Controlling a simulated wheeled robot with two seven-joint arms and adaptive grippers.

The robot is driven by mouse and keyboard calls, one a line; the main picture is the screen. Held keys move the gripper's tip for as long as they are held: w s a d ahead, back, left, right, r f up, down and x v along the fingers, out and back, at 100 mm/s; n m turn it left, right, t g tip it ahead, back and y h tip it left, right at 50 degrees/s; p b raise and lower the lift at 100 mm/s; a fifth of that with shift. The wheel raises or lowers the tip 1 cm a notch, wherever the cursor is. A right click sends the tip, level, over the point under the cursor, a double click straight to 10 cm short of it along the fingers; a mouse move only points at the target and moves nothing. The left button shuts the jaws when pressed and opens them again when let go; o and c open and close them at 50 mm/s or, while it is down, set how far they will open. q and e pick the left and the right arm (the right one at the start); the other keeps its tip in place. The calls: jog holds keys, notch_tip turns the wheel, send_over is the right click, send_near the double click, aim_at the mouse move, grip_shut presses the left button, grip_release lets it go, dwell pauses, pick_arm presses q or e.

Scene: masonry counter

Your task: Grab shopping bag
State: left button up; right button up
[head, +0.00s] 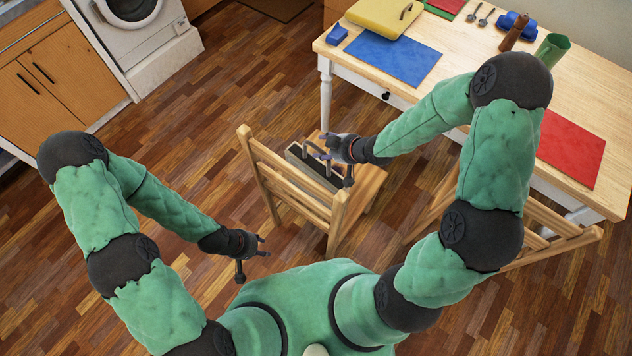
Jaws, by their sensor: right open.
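A small grey bag with dark handles (298,158) sits on the seat of a wooden chair (368,190), just behind its slatted backrest. I take it to be the shopping bag. My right gripper (337,169) is open at the right side of the bag, over the chair, with its fingers close to the handles. I cannot tell whether a handle lies between the fingers. The gripper hides part of the bag. My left gripper (251,257) is open and empty, low over the floor in front of the chair and to its left.
The floor at left is clear.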

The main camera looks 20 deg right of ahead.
jog(key=b+x, duration=0.2)
jog(key=x, duration=0.3)
jog(key=shift+w+d, duration=0.1)
grip_shut()
